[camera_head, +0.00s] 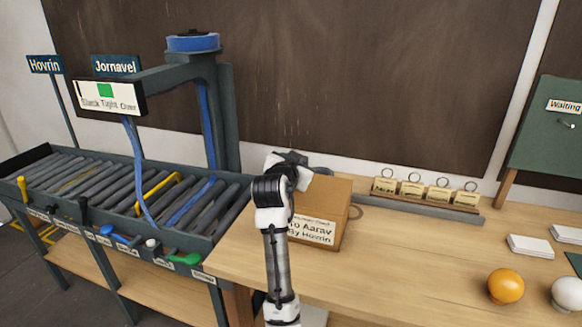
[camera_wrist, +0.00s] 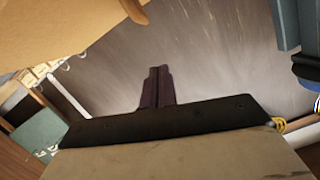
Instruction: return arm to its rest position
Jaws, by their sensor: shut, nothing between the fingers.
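My arm rises from the bottom of the head view in front of the wooden table (camera_head: 235,262). It bends at the top, and my gripper (camera_head: 322,171) points right, close to the top of a cardboard box (camera_head: 332,215). I cannot tell whether it touches the box. In the wrist view my gripper (camera_wrist: 157,72) has its two dark fingers together, with nothing between them. The dark wall board (camera_wrist: 215,70) is behind them.
A roller conveyor (camera_head: 110,195) with coloured levers stands left. A rack of tags (camera_head: 425,190) is at the table's back. An orange ball (camera_head: 505,286), a white ball (camera_head: 567,294) and white card stacks (camera_head: 530,245) lie right. The table between box and orange ball is clear.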

